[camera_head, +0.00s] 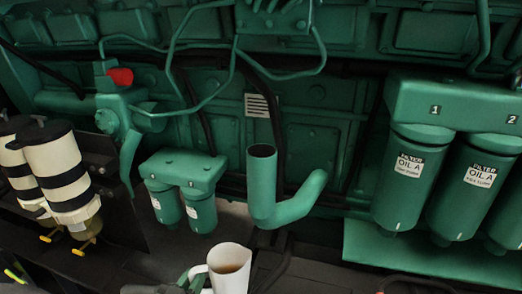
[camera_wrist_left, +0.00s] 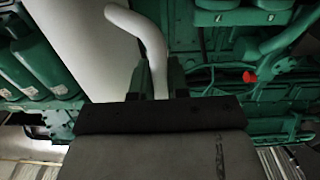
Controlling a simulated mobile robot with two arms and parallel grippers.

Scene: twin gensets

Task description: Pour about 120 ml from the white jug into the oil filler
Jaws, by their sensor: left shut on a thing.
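The white jug (camera_head: 230,262) stands roughly upright at the bottom of the head view, with brown liquid (camera_head: 229,268) inside. My left gripper (camera_head: 194,278) is shut on the jug's handle, at the jug's left side. In the left wrist view the jug's white wall (camera_wrist_left: 85,45) fills the upper left, and the handle (camera_wrist_left: 150,38) runs down between the fingers (camera_wrist_left: 154,80). The oil filler (camera_head: 262,185) is a green upright pipe with an open dark mouth, joined to a bent side pipe. It stands above and right of the jug in the head view, apart from it. My right gripper does not show.
Two small green filters (camera_head: 183,190) hang left of the filler. Large green oil filters (camera_head: 405,180) hang at the right. Black-and-white canisters (camera_head: 60,165) and a valve with a red knob (camera_head: 121,77) are at the left. Thin green pipes cross above the filler.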

